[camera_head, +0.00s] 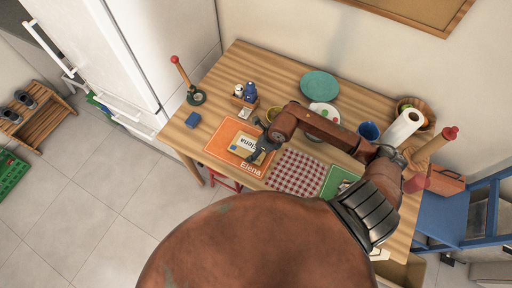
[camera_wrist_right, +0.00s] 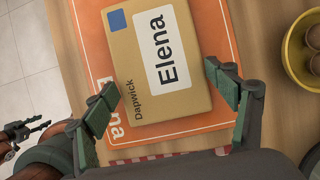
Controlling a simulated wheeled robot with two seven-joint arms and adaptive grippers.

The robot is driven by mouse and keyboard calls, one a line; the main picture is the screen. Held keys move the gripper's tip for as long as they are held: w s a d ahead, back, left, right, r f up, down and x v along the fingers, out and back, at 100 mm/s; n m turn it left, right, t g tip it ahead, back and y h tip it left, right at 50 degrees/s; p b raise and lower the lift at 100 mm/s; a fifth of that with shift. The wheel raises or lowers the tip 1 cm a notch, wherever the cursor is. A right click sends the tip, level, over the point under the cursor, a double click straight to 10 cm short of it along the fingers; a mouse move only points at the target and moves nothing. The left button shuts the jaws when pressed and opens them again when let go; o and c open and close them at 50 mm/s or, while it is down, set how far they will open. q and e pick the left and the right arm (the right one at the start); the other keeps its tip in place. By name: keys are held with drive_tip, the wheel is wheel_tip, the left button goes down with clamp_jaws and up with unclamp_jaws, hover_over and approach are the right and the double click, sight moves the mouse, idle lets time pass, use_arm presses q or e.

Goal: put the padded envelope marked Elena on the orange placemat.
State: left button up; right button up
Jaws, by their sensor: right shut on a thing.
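The padded envelope (camera_head: 244,146) is tan with a white label reading Elena, the word Dapwick and a blue square; it shows large in the right wrist view (camera_wrist_right: 140,104). It lies flat over the orange placemat (camera_head: 217,141), which also bears the name Elena; whether it touches the mat is hard to tell. My right gripper (camera_head: 263,150) is shut on the envelope, with a finger at each side in the wrist view (camera_wrist_right: 168,98). What looks like my left gripper (camera_wrist_right: 32,130) shows small at the left edge of the wrist view; its opening is unclear.
A red checked cloth (camera_head: 296,170) and a green mat (camera_head: 338,180) lie right of the placemat. A yellow bowl (camera_wrist_right: 302,52), a small caddy (camera_head: 240,101), a teal plate (camera_head: 319,84) and a blue cup (camera_head: 369,131) stand behind. A blue box (camera_head: 193,120) sits left.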

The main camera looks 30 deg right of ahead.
drive_tip(key=o, duration=1.1)
drive_tip(key=p+v, duration=0.1)
drive_tip(key=v, duration=1.1)
